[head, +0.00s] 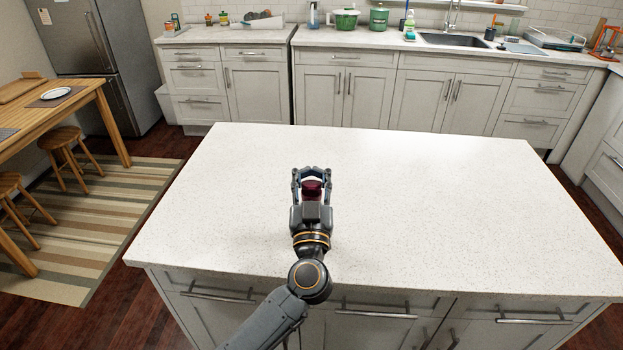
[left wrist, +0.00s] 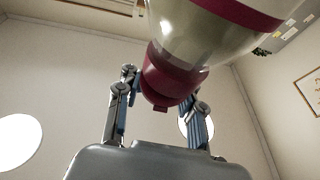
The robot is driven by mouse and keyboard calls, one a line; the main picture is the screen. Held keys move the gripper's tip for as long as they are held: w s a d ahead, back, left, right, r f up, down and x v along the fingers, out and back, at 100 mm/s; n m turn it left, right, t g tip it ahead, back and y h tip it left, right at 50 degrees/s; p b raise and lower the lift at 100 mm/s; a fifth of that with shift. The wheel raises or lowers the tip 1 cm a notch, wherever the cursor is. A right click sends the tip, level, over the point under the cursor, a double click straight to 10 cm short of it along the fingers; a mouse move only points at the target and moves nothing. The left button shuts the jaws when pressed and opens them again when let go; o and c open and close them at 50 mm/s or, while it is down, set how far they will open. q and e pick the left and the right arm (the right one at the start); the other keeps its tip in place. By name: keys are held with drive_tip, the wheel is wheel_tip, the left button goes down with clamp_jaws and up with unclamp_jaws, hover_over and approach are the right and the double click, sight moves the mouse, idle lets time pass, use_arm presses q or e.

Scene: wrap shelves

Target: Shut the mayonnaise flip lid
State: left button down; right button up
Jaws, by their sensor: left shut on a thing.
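The mayonnaise bottle (head: 312,187) shows in the head view as a dark red shape between the fingers of my left gripper (head: 311,172), over the middle of the white island. In the left wrist view, the bottle (left wrist: 205,40) has a pale, see-through body with a dark red band and a dark red cap (left wrist: 172,78). The cap has a small tab at its end and lies between the two fingers of my left gripper (left wrist: 162,88), which is shut on the bottle. The bottle looks slanted there. I cannot tell clearly whether the flip lid is closed. My right gripper is not in view.
The island top (head: 450,200) is otherwise clear, with free room on all sides of the gripper. A wooden table (head: 75,110) with stools stands at the left. Back counters with a sink (head: 460,40) and several kitchen items line the far wall.

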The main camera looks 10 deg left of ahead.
use_arm(q)
drive_tip(key=shift+s+d+f+t+b, duration=0.1)
drive_tip(key=shift+s+f+t+b, duration=0.15)
drive_tip(key=shift+t+b, duration=0.7)
drive_tip(key=shift+s+f+t+b, duration=0.1)
drive_tip(key=shift+f+t+b, duration=0.3)
drive_tip(key=shift+b, duration=1)
drive_tip(key=shift+s+r+t+b, duration=0.1)
drive_tip(key=shift+r+t+b, duration=0.25)
drive_tip(key=shift+b, duration=0.1)
drive_tip(key=c, duration=0.8)
unclamp_jaws()
